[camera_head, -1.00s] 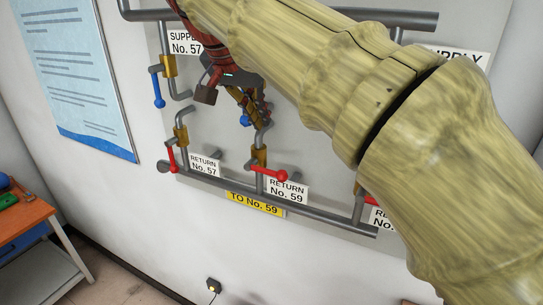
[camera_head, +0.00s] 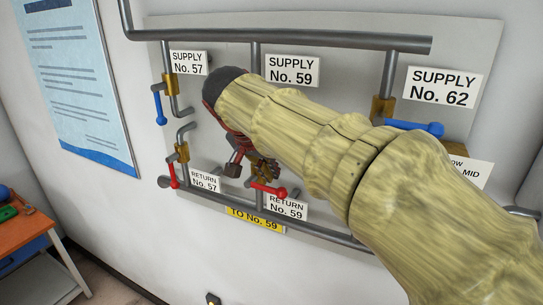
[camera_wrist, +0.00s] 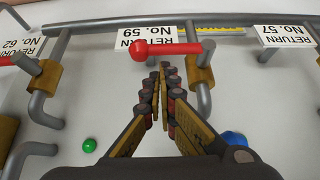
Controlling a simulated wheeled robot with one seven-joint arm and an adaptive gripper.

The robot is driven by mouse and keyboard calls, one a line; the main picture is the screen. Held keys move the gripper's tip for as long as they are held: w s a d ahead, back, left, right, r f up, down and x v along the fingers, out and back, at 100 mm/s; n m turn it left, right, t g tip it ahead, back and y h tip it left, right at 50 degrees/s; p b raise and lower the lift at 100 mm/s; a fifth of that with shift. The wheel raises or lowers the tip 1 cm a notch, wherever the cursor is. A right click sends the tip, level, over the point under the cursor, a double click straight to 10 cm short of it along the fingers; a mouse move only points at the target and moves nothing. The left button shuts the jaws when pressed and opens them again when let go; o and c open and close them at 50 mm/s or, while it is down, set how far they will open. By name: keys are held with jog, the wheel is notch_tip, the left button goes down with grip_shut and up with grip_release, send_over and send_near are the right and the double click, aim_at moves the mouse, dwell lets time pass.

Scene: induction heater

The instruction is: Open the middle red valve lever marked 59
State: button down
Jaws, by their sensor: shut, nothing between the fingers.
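The red lever of the valve marked Return No. 59 (camera_head: 268,189) lies roughly horizontal, crosswise to its vertical pipe, with its knob end to the right in the head view. In the wrist view, which is upside down, the same red lever (camera_wrist: 168,48) points left from its brass valve body (camera_wrist: 201,68). My gripper (camera_wrist: 163,68) is shut and empty, its fingertips together just short of the lever's side. Whether they touch it cannot be told.
The Return No. 57 red lever (camera_head: 172,176) hangs down at left. The Supply No. 57 blue lever (camera_head: 159,107) and Supply No. 62 blue lever (camera_head: 415,127) flank my arm. A lower horizontal pipe (camera_head: 330,236) runs beneath. An orange table (camera_head: 25,235) stands at far left.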

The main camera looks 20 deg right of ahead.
jog(key=shift+f, duration=0.45)
jog(key=shift+a+f+b, duration=0.1)
jog(key=shift+b, duration=0.2)
